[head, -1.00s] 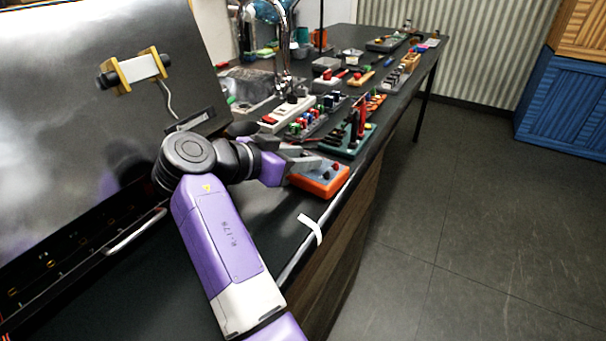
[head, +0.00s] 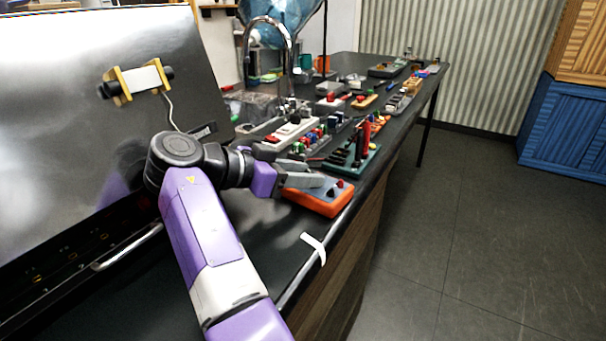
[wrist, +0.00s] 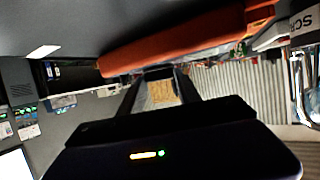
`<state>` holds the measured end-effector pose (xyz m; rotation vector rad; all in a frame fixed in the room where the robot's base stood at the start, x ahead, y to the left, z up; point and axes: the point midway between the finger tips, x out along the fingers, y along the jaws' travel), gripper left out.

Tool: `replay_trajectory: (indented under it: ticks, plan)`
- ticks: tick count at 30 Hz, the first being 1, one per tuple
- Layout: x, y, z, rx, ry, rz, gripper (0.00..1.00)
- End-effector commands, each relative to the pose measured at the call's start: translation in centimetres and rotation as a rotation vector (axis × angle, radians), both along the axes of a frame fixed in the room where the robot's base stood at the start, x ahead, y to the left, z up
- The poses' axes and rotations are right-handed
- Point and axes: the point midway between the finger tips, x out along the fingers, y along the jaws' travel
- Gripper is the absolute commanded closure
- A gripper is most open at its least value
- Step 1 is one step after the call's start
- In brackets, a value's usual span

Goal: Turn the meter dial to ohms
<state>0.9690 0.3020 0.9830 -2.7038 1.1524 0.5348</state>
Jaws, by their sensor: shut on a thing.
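The meter (head: 316,202) is an orange box with a grey top, lying near the bench's front edge in the head view. Small red and dark knobs show on its right part. My gripper (head: 320,181) reaches in from the left, low over the meter's top. In the wrist view the meter's orange side (wrist: 180,46) runs across the top. There, my gripper (wrist: 158,76) has its fingers closed on a small dark part at the meter, which looks like the dial. The fingers hide most of the dial, and its pointer and markings cannot be read.
A green board with red and black parts (head: 352,157) stands just behind the meter. A white and grey power strip (head: 291,131) and several small coloured parts lie beyond. A large steel machine (head: 90,75) fills the left. The floor (head: 460,240) at right is clear.

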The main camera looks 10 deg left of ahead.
Motion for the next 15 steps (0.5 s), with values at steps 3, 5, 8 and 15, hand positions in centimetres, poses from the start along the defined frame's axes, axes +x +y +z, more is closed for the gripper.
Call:
replay_trajectory:
  ticks: [3, 5, 8, 15]
  plan:
    - [-0.01, -0.2, -0.48, 0.0, 0.009, -0.004, 0.47]
    - [-0.01, -0.19, -0.44, 0.0, 0.008, -0.003, 0.38]
    - [-0.01, -0.14, -0.32, 0.0, 0.006, -0.003, 0.38]
    - [0.01, -0.07, 0.05, 0.001, 0.002, -0.001, 0.38]
